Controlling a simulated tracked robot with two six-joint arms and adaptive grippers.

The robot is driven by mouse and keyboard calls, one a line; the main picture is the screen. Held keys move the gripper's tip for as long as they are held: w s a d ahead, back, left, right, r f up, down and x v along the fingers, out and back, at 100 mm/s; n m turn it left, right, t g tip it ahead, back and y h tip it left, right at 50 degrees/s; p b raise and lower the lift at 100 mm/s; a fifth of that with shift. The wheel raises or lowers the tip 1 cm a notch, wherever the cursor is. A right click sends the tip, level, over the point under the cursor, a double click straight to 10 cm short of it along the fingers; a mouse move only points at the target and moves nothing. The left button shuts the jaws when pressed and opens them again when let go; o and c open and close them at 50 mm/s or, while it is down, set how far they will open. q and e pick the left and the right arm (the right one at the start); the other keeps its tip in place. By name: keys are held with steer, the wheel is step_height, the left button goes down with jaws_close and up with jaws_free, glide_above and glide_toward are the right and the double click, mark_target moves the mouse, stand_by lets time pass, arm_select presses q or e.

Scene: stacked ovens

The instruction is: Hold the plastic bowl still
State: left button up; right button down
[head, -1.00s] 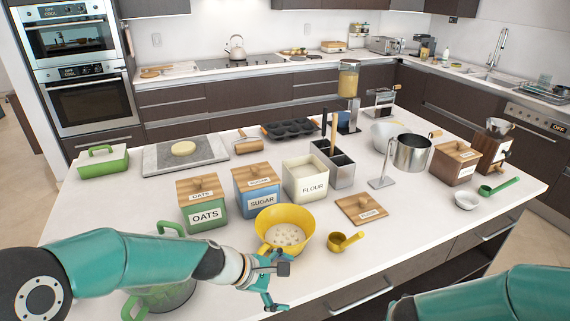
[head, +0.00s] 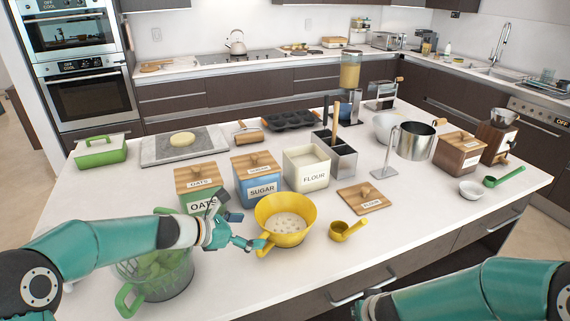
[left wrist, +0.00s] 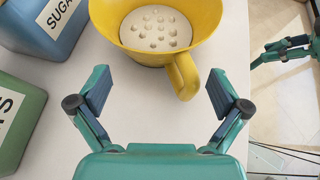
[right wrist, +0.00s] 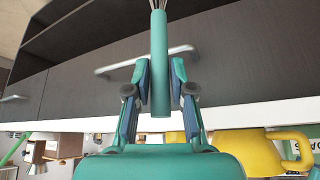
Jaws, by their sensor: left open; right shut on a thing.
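The yellow plastic bowl (head: 284,222) stands upright on the island counter, with a white, dotted-looking bottom inside. In the left wrist view the bowl (left wrist: 170,35) is just ahead, and its handle (left wrist: 183,77) points between my open fingers without touching them. My left gripper (head: 245,228) is at the bowl's left side in the head view; its empty jaws show in the left wrist view (left wrist: 158,92). My right gripper (right wrist: 153,90) is shut on the teal handle of a whisk (right wrist: 158,50), in front of the counter edge; it is out of the head view.
A yellow measuring scoop (head: 347,230) lies right of the bowl. Oats (head: 200,190), sugar (head: 257,182) and flour (head: 307,168) canisters stand behind it. A green-handled glass pot (head: 155,275) is at left, below my left arm. A wooden lid (head: 360,199) lies on the counter.

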mark_target(278, 229)
arm_select(q)
steer(key=shift+b+x, duration=0.4)
steer(key=shift+x, duration=4.4)
jaws_close()
